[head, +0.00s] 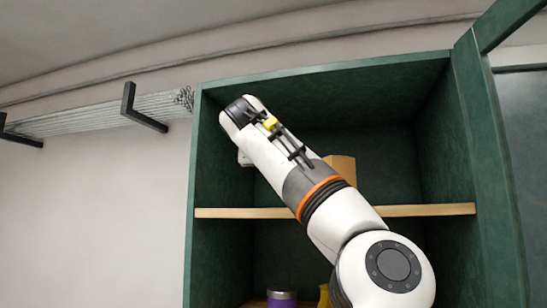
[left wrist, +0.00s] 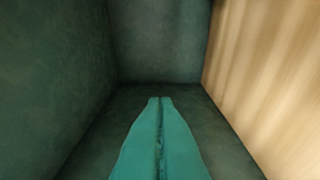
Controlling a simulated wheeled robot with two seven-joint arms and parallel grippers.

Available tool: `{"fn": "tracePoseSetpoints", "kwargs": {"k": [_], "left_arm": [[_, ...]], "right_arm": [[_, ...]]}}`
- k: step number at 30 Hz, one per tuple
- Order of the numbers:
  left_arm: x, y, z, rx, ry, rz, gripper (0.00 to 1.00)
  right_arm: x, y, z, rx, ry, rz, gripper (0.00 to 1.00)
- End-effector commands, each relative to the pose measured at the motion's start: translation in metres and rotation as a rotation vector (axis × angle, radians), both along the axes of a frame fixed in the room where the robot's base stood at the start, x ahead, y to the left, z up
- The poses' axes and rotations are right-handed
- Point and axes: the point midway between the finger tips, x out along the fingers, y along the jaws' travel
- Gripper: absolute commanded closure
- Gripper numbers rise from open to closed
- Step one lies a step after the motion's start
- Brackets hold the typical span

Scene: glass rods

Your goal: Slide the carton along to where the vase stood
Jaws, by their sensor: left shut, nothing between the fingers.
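The carton (head: 343,168) is a tan-brown box on the wooden shelf board, partly hidden behind my arm in the head view. My left arm reaches up across the cabinet opening to its upper left. Its fingers are hidden in the head view. In the left wrist view, my left gripper (left wrist: 160,100) shows two teal fingers pressed together, shut and empty, pointing at the dark green back wall. No carton can be made out for certain in that view. No vase is visible. My right gripper is not in view.
The green cabinet (head: 322,78) has a wooden shelf board (head: 430,210); a wood surface (left wrist: 275,70) is close on the right in the left wrist view. A purple container (head: 281,297) and a yellow object (head: 323,296) stand below. A wall rack (head: 85,112) is at left.

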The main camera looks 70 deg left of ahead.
Motion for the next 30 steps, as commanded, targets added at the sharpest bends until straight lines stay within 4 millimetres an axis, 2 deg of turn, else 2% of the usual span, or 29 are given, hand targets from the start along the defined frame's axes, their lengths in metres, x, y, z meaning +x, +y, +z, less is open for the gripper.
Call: {"fn": "tracePoseSetpoints", "kwargs": {"k": [4,7,11,12,15,18,21,25,30], "left_arm": [[0.006,-0.004,0.003,-0.002,0.01,0.008,1.0],[0.034,-0.024,0.007,-0.018,0.038,0.045,1.0],[0.095,-0.072,0.006,-0.037,0.073,0.136,1.0],[0.114,-0.089,0.002,-0.039,0.076,0.167,1.0],[0.155,-0.131,-0.013,-0.033,0.067,0.232,1.0],[0.186,-0.165,-0.031,-0.02,0.045,0.277,1.0],[0.205,-0.189,-0.047,-0.007,0.022,0.303,1.0],[0.214,-0.201,-0.057,0.001,0.002,0.318,1.0],[0.216,-0.183,-0.056,0.0,-0.002,0.322,1.0]], "right_arm": [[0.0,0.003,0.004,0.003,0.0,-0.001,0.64],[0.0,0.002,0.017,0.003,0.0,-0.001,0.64],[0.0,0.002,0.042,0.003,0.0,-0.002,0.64],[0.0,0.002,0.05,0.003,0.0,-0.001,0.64],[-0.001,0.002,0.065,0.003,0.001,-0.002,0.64],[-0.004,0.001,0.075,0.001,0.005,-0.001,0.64],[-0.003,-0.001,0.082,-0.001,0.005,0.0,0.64],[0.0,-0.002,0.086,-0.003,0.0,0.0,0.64],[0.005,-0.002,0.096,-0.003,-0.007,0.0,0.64]]}}
